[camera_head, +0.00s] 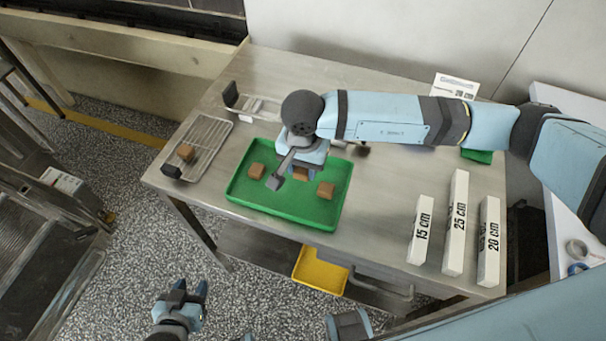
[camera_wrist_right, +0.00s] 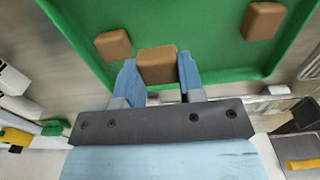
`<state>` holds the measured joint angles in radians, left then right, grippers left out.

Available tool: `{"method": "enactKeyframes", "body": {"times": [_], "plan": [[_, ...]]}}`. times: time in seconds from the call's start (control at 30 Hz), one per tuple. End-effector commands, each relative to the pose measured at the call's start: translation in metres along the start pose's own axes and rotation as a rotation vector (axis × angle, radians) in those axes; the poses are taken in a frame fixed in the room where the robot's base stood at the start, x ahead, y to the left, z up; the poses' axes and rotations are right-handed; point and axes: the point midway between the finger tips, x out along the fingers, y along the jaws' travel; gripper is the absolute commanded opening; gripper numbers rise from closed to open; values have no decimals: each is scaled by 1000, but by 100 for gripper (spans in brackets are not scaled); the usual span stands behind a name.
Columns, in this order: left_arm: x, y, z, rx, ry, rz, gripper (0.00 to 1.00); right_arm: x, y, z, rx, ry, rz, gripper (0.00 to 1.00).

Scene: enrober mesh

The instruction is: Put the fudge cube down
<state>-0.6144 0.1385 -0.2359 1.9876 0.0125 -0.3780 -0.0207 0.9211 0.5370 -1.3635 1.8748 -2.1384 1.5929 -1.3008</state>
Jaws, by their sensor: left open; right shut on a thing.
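My right gripper (camera_head: 300,170) is over the green tray (camera_head: 240,199) on the steel table. It is shut on a brown fudge cube (camera_wrist_right: 157,66), which sits between the blue fingertips in the right wrist view. In the head view the held cube (camera_head: 301,175) is partly hidden by my wrist. I cannot tell whether it touches the tray floor. Two other fudge cubes lie on the tray, one at the left (camera_head: 256,171) and one at the right (camera_head: 326,190). My left gripper (camera_head: 192,288) is open and empty, low in front of the table over the floor.
A wire rack (camera_head: 205,140) with another fudge cube (camera_head: 186,152) stands left of the tray. White blocks marked 15 cm (camera_head: 421,230), 25 cm (camera_head: 456,222) and 20 cm (camera_head: 489,240) stand at the right. A yellow bin (camera_head: 320,272) is below the table. The tray's front floor is clear.

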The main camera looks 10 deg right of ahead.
Motion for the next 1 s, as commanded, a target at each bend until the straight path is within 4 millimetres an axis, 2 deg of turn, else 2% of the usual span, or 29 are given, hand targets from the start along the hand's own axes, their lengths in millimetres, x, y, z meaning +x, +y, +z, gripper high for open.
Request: {"method": "enactKeyframes", "body": {"times": [0.13,0.37,0.77,0.8,0.83,1.0], "plan": [[-1,0,-2,0,3,0,43,11,0,0,1,-2,3,22],[-4,0,-8,1,9,0,43,42,0,1,0,-1,1,22],[0,-1,-3,0,9,-1,43,50,0,0,0,0,0,22],[-1,-1,-4,0,7,-1,43,48,0,0,0,0,0,42],[-1,-1,-4,0,5,-1,43,48,0,0,0,0,0,46],[-1,-1,-2,0,3,-1,43,48,0,0,0,0,0,46]]}}
